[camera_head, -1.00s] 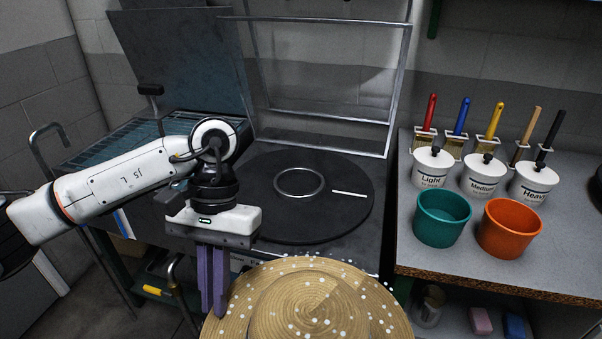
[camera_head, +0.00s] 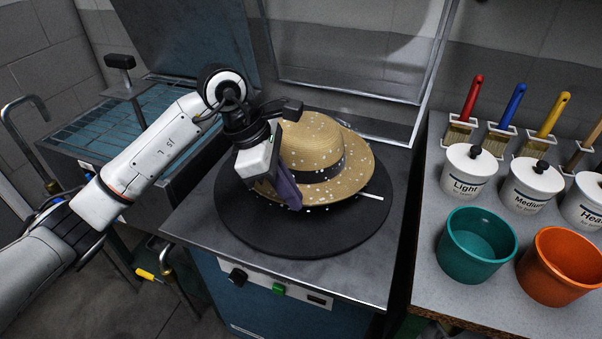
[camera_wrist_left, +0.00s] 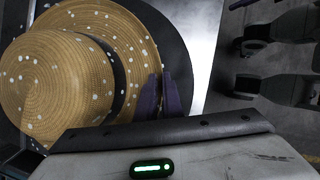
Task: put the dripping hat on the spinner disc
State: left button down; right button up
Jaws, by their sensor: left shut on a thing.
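The straw hat (camera_head: 310,148) has a dark band and many white drops on it. It is over the black spinner disc (camera_head: 295,238), crown up and somewhat tilted; I cannot tell whether it rests on the disc. It hides the ring at the disc's middle. My left gripper (camera_head: 288,190) is shut on the hat's brim at the left front side. In the left wrist view the hat (camera_wrist_left: 60,85) fills the left side, and the purple fingers of my left gripper (camera_wrist_left: 160,98) pinch the brim. My right gripper is not in view.
A clear-framed screen (camera_head: 350,90) stands behind the disc. At the right, a counter (camera_head: 425,240) holds white labelled pots (camera_head: 468,172), brushes, a teal bowl (camera_head: 476,245) and an orange bowl (camera_head: 560,265). A blue-green gridded tray (camera_head: 110,130) is at the left.

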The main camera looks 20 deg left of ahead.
pick_arm(q)
jog(key=shift+w+f, duration=0.1)
jog(key=shift+w, duration=0.15)
jog(key=shift+s+f+b, duration=0.1)
jog(key=shift+f+b, duration=0.3)
jog(key=shift+f, duration=0.1)
jog(key=shift+s+f, duration=0.1)
jog(key=shift+f, duration=0.25)
notch_tip(320, 180, down, 2)
jog(key=shift+f+b, duration=0.1)
jog(key=shift+b, duration=0.8)
jog(key=shift+f+b, duration=0.45)
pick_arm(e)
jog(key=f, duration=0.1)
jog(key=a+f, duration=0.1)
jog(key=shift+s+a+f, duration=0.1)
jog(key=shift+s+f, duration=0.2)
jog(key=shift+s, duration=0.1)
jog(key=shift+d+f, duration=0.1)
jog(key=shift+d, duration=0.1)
